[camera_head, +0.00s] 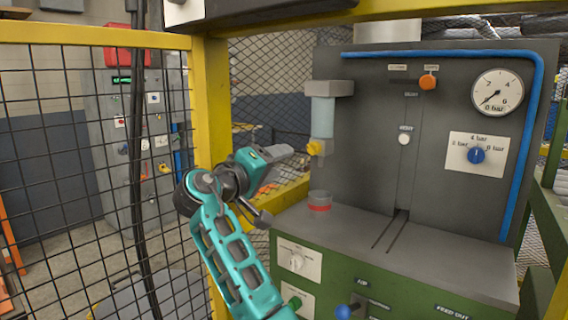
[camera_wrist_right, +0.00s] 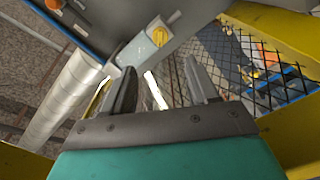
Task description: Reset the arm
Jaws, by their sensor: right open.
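My right arm is teal and rises from the bottom of the head view. Its right gripper (camera_head: 288,151) points right, in front of the yellow post, and looks close to the yellow drain fitting (camera_head: 316,148) under the clear bowl; I cannot tell the gap in depth. In the right wrist view the two grey fingers of the right gripper (camera_wrist_right: 160,75) stand apart with nothing between them. My left gripper is in neither view.
The grey machine panel (camera_head: 370,120) carries a gauge (camera_head: 497,92), a blue knob (camera_head: 477,155) and an orange knob (camera_head: 428,82). A small red-banded cup (camera_head: 319,201) sits on the green-fronted bench (camera_head: 440,262).

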